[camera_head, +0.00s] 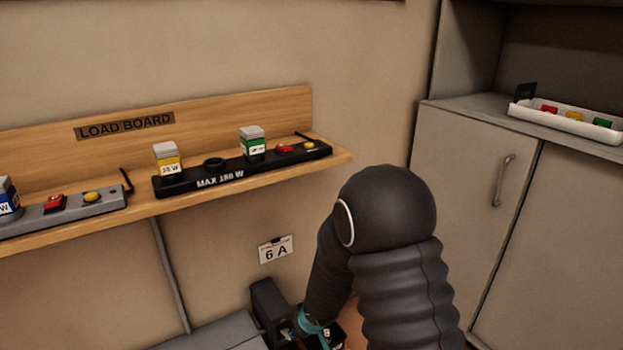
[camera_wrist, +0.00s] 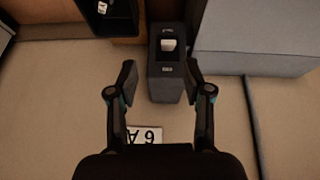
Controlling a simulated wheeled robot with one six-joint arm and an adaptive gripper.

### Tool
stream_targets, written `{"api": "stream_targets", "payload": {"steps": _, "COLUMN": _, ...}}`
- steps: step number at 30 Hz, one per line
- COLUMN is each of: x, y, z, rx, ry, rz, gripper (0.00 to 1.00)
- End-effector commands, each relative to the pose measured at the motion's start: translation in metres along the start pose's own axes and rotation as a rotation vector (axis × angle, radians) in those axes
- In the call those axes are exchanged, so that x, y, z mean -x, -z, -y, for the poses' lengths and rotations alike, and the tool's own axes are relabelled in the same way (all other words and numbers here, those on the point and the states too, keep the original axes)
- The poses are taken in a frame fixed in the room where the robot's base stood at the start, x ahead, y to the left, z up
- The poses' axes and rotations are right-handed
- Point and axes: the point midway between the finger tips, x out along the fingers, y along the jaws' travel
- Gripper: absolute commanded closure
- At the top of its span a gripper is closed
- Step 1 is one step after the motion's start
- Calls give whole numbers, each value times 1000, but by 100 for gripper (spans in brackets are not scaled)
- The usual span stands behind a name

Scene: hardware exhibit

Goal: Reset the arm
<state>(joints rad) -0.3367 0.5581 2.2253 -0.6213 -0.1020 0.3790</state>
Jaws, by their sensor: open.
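My arm reaches down in front of the wall in the head view, with its dark ribbed sleeve at the lower right of centre. My gripper (camera_wrist: 160,82) shows in the wrist view with its two fingers apart and nothing between them. In the head view the same dark box (camera_head: 270,312) stands beside the wrist, low by the wall.
A wooden shelf (camera_head: 337,157) marked LOAD BOARD holds a black strip (camera_head: 185,185) and a grey strip (camera_head: 98,209) with coloured blocks. A 6 A card (camera_head: 275,250) is on the wall. A grey cabinet (camera_head: 465,190) stands right, bearing a white tray (camera_head: 560,122). A grey surface (camera_head: 215,335) lies low left.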

Motion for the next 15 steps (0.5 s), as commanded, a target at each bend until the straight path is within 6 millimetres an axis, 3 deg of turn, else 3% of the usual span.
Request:
{"api": "stream_targets", "payload": {"steps": 5, "x": 6, "y": -46, "z": -10, "rx": 1, "ry": -53, "rz": 174, "gripper": 50}}
{"api": "stream_targets", "payload": {"steps": 15, "x": 89, "y": -83, "z": -31, "rx": -74, "ry": -128, "rz": 358, "gripper": 50}}
